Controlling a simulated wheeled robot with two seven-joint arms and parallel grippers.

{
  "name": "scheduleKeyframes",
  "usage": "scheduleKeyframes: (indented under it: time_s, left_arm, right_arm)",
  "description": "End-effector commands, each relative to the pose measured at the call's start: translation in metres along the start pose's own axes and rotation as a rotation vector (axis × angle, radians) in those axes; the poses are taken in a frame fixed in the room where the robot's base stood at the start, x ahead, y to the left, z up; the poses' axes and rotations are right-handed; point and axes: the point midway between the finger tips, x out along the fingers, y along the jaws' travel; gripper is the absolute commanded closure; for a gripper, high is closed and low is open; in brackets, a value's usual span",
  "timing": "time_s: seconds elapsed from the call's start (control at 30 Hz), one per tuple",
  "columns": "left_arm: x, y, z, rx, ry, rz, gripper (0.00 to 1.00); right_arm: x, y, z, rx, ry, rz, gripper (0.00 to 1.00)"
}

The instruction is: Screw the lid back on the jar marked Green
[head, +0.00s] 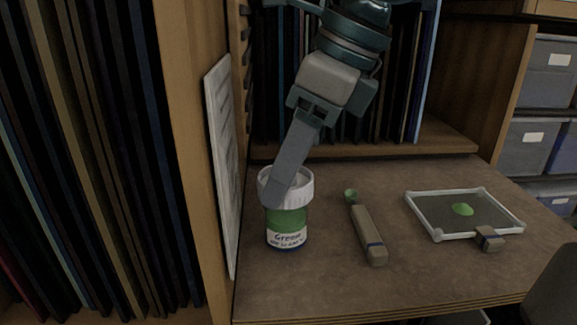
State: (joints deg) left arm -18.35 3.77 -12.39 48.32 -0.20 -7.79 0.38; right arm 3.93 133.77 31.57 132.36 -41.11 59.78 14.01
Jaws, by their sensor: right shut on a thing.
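My right gripper (276,192) reaches down from above and is shut on the lid. Its fingers cover part of the lid. My left gripper is not in view.
On the worktop (320,285), a tool with a green tip (367,232) lies right of the jar. A white sheet (222,160) stands close left of the jar.

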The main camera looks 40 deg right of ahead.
Motion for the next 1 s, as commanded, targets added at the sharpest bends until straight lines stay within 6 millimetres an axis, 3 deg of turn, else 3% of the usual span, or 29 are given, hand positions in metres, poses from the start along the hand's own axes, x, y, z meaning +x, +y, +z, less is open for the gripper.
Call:
scheduleKeyframes:
  time_s: [1.0]
  left_arm:
    - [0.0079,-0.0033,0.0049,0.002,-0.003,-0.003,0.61]
  right_arm:
    - [0.0027,0.0,-0.0009,0.0,0.0,0.0,0.7]
